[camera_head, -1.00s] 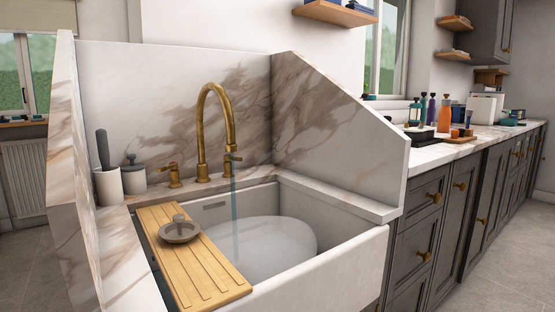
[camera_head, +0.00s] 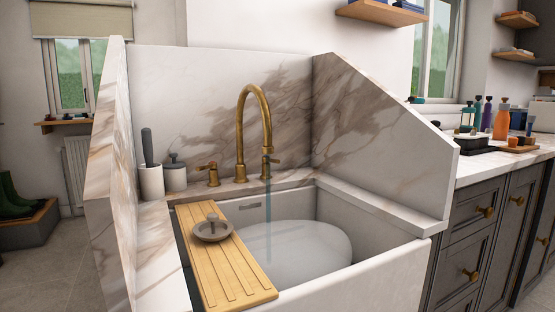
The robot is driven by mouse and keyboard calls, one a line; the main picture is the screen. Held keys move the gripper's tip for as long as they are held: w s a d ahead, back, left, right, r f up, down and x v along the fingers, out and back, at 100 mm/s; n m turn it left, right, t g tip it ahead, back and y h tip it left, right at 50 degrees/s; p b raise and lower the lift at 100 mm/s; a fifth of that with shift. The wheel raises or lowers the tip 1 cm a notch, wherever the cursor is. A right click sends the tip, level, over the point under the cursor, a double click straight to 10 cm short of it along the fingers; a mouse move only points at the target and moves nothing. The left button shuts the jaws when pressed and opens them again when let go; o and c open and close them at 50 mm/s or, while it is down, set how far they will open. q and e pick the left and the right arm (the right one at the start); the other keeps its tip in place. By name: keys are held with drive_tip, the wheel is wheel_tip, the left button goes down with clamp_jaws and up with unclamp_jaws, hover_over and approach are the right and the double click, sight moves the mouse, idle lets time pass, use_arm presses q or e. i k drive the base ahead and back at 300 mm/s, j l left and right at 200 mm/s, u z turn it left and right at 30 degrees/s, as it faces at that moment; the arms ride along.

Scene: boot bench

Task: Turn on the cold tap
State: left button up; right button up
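A brass tap with a tall arched spout (camera_head: 254,125) stands at the back of the white sink (camera_head: 345,290). One brass lever handle (camera_head: 210,172) is left of the spout and another (camera_head: 268,165) is right of it. I cannot tell which is the cold one. A thin bluish stream of water (camera_head: 268,225) falls from the spout into the basin. A large pale round shape (camera_head: 295,250) lies in the basin. Neither of my grippers shows in the view.
A wooden drainboard (camera_head: 225,268) with a grey lidded dish (camera_head: 212,229) spans the sink's left side. Marble panels (camera_head: 385,130) enclose the sink. A white pot (camera_head: 151,181) and a grey jar (camera_head: 175,177) stand at back left. Bottles (camera_head: 501,122) stand on the right counter.

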sight(272, 161)
drive_tip(key=i+l+u, duration=0.15)
drive_tip(key=l+u, duration=0.15)
drive_tip(key=u, duration=0.15)
drive_tip(key=i+l+u, duration=0.1)
drive_tip(key=l+u, duration=0.75)
drive_tip(key=i+j, duration=0.05)
drive_tip(key=j, duration=0.05)
